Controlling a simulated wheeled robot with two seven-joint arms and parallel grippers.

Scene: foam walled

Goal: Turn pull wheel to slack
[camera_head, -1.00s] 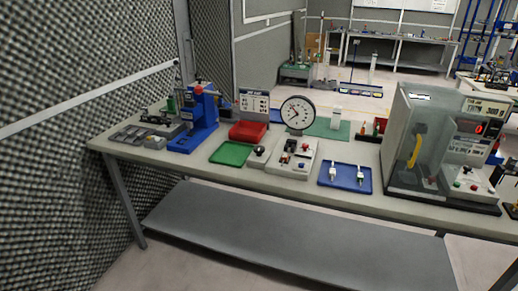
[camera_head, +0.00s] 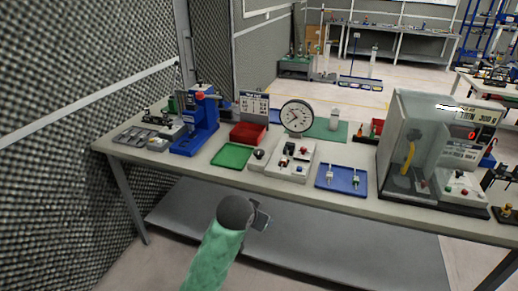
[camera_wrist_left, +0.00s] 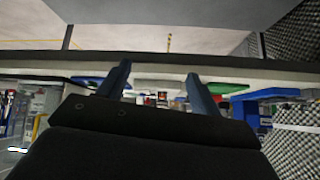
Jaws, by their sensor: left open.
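I cannot single out the pull wheel for certain. A dark round knob (camera_head: 259,153) sits beside a white control unit (camera_head: 291,160) on the bench, in front of a round dial gauge (camera_head: 297,116). My left gripper (camera_head: 262,215) is in front of the bench's front edge, below the knob and unit, touching nothing that I can see. In the left wrist view its two fingers (camera_wrist_left: 160,85) are apart with nothing between them, and the bench edge lies ahead, seen upside down. My right gripper is not in view.
The bench (camera_head: 215,172) holds a blue press (camera_head: 200,125), a green tray (camera_head: 232,156), a red bin (camera_head: 248,132), a blue tray (camera_head: 342,179) and a clear-walled cabinet (camera_head: 408,140). A lower shelf (camera_head: 330,235) runs under it. A padded wall stands at left.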

